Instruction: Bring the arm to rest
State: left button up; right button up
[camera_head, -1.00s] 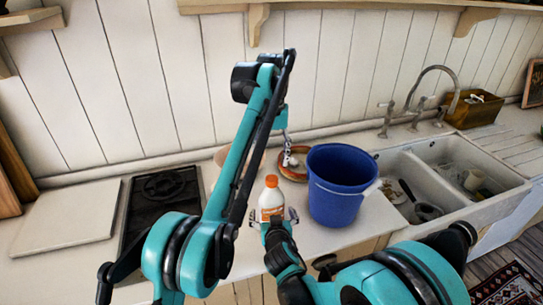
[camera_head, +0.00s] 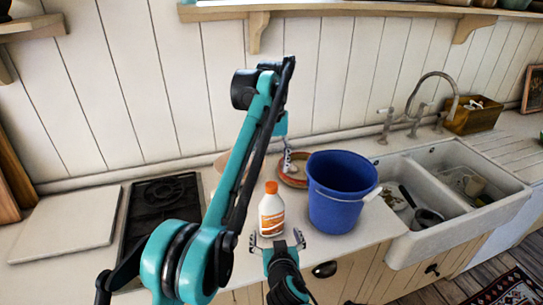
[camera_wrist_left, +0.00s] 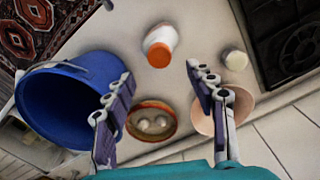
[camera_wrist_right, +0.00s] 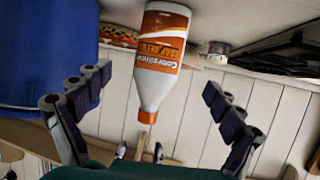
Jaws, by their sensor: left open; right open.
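My left gripper (camera_head: 287,158) hangs pointing down above the back of the counter, over a brown-rimmed dish. In the left wrist view its fingers (camera_wrist_left: 162,98) are spread with nothing between them. My right gripper (camera_head: 277,242) is low at the counter's front edge, just in front of a white bottle (camera_head: 271,212) with an orange cap and label. In the right wrist view its fingers (camera_wrist_right: 158,86) are wide apart; the bottle (camera_wrist_right: 160,55) appears beyond them, upright on the counter and not gripped.
A blue bucket (camera_head: 338,200) stands right of the bottle, near both grippers. The brown-rimmed dish (camera_wrist_left: 152,121) holds pale round items. A black hob (camera_head: 160,212) and white board (camera_head: 68,225) lie left. The double sink (camera_head: 405,222) is at right.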

pick_arm(q)
jog(key=shift+s+a+r, duration=0.1)
jog(key=shift+a+r, duration=0.05)
jog(key=shift+a, duration=0.15)
jog(key=s+a+f+t, duration=0.1)
jog(key=s+a+t, duration=0.2)
jog(key=s+a, duration=0.75)
pick_arm(e)
jog(key=s+d+m+g+h, duration=0.1)
jog(key=s+d+g, duration=0.15)
jog(key=d, duration=0.35)
jog(key=s+d+g+h, duration=0.1)
jog(key=s+d, duration=0.3)
jog(key=d, duration=0.2)
pick_arm(q)
jog(key=s+a+f+t, duration=0.2)
jog(key=s+a+f, duration=0.1)
jog(key=s+f, duration=0.5)
jog(key=s+a+f+n+t, duration=0.1)
jog(key=s+a+f+t, duration=0.1)
jog(key=s+f, duration=0.6)
jog(key=shift+s+a, duration=0.8)
jog(key=shift+s, duration=0.15)
pick_arm(e)
jog(key=s+d+g, duration=0.2)
jog(key=s+d, duration=0.2)
jog(key=s, duration=0.6)
jog(key=shift+s+d+r+g+y, duration=0.15)
jog(key=shift+s+d+g+y, duration=0.1)
jog(key=shift+d+g+y, duration=0.15)
